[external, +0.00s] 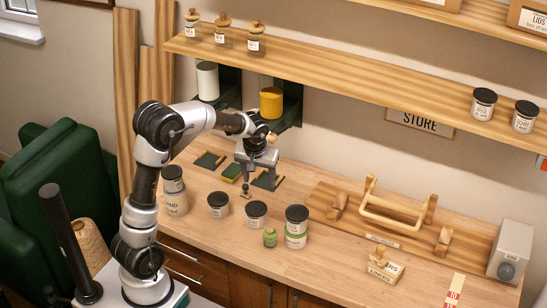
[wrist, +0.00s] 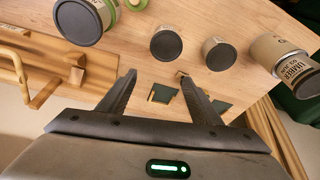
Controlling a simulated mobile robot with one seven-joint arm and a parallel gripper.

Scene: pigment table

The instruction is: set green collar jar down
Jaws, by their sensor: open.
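The jar with the green collar (external: 296,229) stands upright on the worktop, with a dark lid and a pale body. It looks tall, and I cannot tell if it is one jar or two stacked. In the wrist view it shows at the upper left, mostly as a dark round lid (wrist: 78,23) with green beside it. My gripper (external: 247,190) is open and empty above the worktop, behind and left of this jar and apart from it. In the wrist view, the two fingers of my gripper (wrist: 156,78) are spread with nothing between them.
Two dark-lidded jars (external: 256,214) (external: 218,205) and a taller one (external: 175,199) stand further left. A wooden rack (external: 390,218) and a labelled box (external: 384,268) lie right. A shelf (external: 350,75) runs above.

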